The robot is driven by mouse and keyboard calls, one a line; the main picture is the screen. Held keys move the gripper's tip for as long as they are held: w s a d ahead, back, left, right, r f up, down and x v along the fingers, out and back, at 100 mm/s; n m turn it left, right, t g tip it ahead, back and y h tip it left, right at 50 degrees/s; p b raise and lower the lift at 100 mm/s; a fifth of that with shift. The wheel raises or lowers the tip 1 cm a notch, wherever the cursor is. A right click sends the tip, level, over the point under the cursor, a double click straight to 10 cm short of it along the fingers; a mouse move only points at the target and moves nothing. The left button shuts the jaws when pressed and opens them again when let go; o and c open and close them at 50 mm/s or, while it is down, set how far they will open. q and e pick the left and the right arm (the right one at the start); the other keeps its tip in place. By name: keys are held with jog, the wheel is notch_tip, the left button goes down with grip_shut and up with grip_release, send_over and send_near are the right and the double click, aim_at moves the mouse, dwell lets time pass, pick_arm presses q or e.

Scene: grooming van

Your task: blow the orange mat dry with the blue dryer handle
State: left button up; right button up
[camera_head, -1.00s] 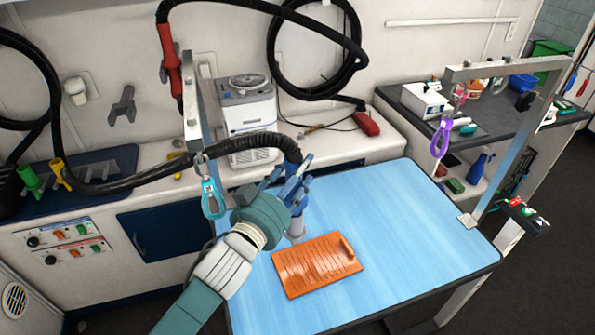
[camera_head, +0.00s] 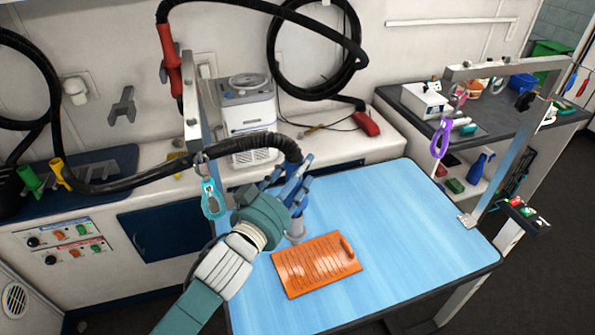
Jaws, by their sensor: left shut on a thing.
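The orange mat (camera_head: 318,265) lies flat on the blue table top (camera_head: 400,230), with dark grooves across it. My left gripper (camera_head: 296,190) is shut on the blue dryer handle (camera_head: 299,208), just beyond the mat's upper left edge. A black hose (camera_head: 200,167) runs from the handle to the left. My right gripper is not in view.
A metal grooming arm with a teal clip (camera_head: 212,200) stands left of my left gripper. Another metal post (camera_head: 505,155) with a purple clip (camera_head: 441,138) stands at the table's right. A white machine (camera_head: 248,120) is on the back counter. The table's right half is clear.

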pick_arm(q)
jog(key=shift+s+d+r+p, duration=0.1)
jog(key=shift+s+d, duration=0.25)
jog(key=shift+s, duration=0.5)
jog(key=shift+s+d+r+p, duration=0.15)
jog(key=shift+s+d, duration=0.2)
jog(key=shift+s, duration=0.45)
jog(key=shift+s+d+f+p, duration=0.1)
jog(key=shift+s+d, duration=0.25)
jog(key=shift+s, duration=0.5)
jog(key=w+d, duration=0.3)
jog(key=d, duration=0.4)
jog(key=shift+b, duration=0.3)
jog(key=shift+a, duration=0.1)
dwell(1.7)
jog(key=shift+w+a+p, duration=0.1)
jog(key=shift+w+a, duration=0.25)
jog(key=shift+w, duration=0.5)
jog(key=shift+w+a+p, duration=0.15)
jog(key=shift+w+a, duration=0.15)
jog(key=shift+w, duration=0.55)
jog(key=shift+w+a+p, duration=0.1)
jog(key=shift+w+a, duration=0.25)
jog(key=shift+w, duration=0.5)
jog(key=shift+r, duration=0.1)
